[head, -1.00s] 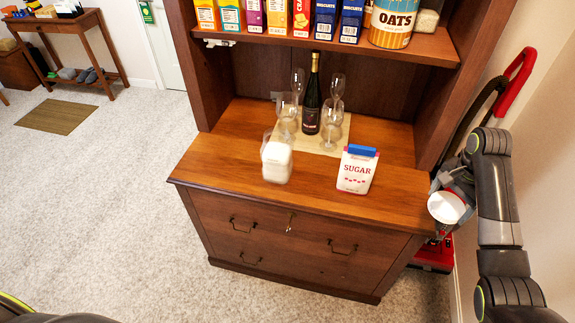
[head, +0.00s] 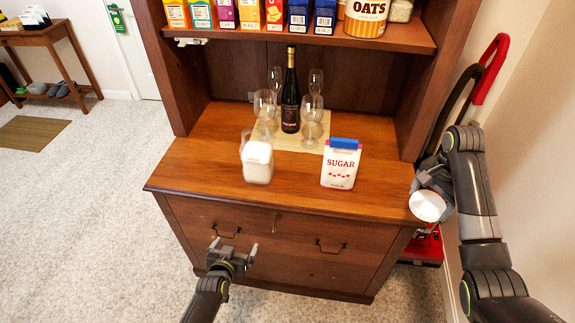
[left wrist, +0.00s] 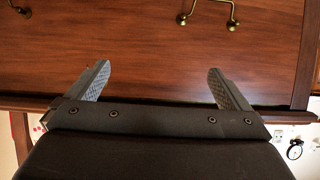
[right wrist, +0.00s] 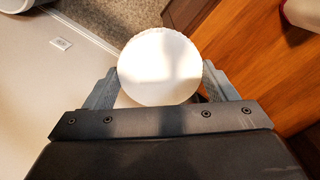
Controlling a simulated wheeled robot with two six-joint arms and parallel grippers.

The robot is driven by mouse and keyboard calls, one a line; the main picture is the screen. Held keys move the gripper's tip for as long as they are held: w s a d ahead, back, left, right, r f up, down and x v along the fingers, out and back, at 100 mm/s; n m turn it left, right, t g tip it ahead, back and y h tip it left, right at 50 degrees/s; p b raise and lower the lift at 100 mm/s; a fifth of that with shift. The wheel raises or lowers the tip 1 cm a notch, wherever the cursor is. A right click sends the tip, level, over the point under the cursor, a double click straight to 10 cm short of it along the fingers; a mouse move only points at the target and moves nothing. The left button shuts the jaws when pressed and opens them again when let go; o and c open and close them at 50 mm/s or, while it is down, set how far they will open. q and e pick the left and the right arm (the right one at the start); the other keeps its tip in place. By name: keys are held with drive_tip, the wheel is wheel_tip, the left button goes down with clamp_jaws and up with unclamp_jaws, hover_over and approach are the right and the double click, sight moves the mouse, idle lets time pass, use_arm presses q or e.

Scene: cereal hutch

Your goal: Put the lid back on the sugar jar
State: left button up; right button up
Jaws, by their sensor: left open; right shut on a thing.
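The sugar jar (head: 257,163) is a clear jar with white contents, standing upright and open-topped on the hutch counter, left of the sugar bag. The round white lid (head: 427,206) is in my right gripper (head: 424,190), off the counter's right end. The lid fills the space between the fingers in the right wrist view (right wrist: 160,67). My left gripper (head: 233,250) is open and empty in front of the drawers, below the counter edge. Its spread fingers show in the left wrist view (left wrist: 160,85) with the drawer front beyond.
A white sugar bag (head: 341,166) with a blue clip stands right of the jar. Behind are a dark wine bottle (head: 290,97) and several glasses (head: 312,108) on a mat. Shelf boxes are above. A red vacuum cleaner (head: 424,248) stands beside the hutch. The counter's front left is clear.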

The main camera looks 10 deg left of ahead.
use_arm(q)
drive_tip(key=w+r+t, duration=0.1)
drive_tip(key=w+r, duration=0.1)
drive_tip(key=r, duration=0.1)
drive_tip(key=w+d+r+t, duration=0.1)
drive_tip(key=w+r, duration=0.1)
drive_tip(key=r, duration=0.1)
drive_tip(key=w+d+r+b, duration=0.1)
drive_tip(key=w+r, duration=0.1)
drive_tip(key=shift+w+r+t, duration=0.4)
use_arm(e)
drive_tip(key=shift+f, duration=0.75)
use_arm(q)
drive_tip(key=t, duration=0.3)
approach(258, 156)
wheel_tip(258, 156, down, 3)
drive_tip(key=w+a, duration=0.1)
drive_tip(key=w, duration=0.2)
use_arm(e)
drive_tip(key=shift+f+b, duration=0.4)
drive_tip(key=shift+b, duration=0.05)
use_arm(q)
drive_tip(key=shift+s+a, duration=0.1)
drive_tip(key=shift+a, duration=0.05)
drive_tip(key=shift+r, duration=0.1)
use_arm(e)
drive_tip(key=shift+w, duration=0.1)
